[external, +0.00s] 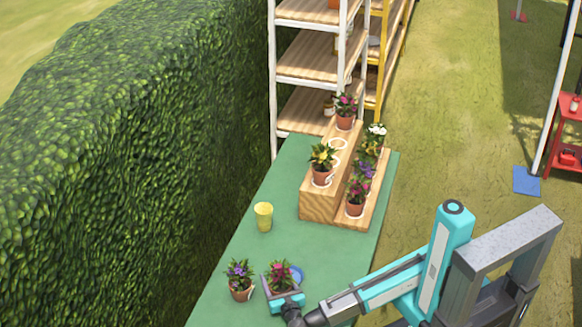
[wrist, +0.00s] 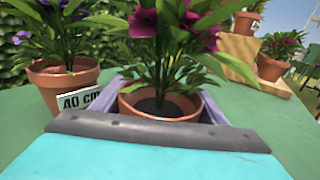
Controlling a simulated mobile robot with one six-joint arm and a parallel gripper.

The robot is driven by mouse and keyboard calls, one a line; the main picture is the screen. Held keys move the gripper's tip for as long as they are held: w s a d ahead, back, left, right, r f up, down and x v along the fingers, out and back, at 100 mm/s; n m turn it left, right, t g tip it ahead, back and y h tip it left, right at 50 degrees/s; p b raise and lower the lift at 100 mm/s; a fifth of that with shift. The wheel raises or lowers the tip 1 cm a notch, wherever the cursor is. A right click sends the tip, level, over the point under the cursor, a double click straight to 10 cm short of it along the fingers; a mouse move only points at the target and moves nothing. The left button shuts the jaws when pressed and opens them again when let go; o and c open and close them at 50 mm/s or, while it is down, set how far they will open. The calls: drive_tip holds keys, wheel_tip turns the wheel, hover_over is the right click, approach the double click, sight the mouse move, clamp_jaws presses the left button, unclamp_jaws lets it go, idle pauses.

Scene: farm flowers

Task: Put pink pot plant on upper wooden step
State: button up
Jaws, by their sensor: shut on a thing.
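The pink pot plant (external: 279,274), a terracotta pot with pink flowers, is at the near end of the green table. My gripper (external: 284,293) is shut around its pot. In the wrist view the pot (wrist: 160,104) sits upright between the jaws, its lower part hidden by my gripper (wrist: 160,125). I cannot tell whether it touches the table. The upper wooden step (external: 318,200) is farther back on the table. It bears a yellow-flowered pot (external: 322,174) at its near end and a pink-flowered pot (external: 344,122) at its far end. White rings (external: 337,143) mark a bare spot between them.
A purple-flowered pot (external: 241,290) stands close left of my gripper. A blue saucer (external: 296,273) lies just right. A yellow cup (external: 264,216) stands on the table (external: 235,252). The lower step (external: 350,221) holds several pots. A hedge (external: 130,150) borders the left.

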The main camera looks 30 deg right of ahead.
drive_tip(key=o, duration=1.5)
drive_tip(key=shift+o, duration=0.2)
drive_tip(key=shift+f+b, duration=0.2)
drive_tip(key=shift+b, duration=0.35)
drive_tip(key=s, duration=0.4)
drive_tip(key=s+a, duration=0.1)
drive_tip(key=s, duration=0.4)
drive_tip(key=s+a+b, duration=0.1)
drive_tip(key=s, duration=0.3)
drive_tip(key=shift+s+r, duration=0.1)
drive_tip(key=shift+s, duration=0.2)
drive_tip(key=shift+o, duration=0.4)
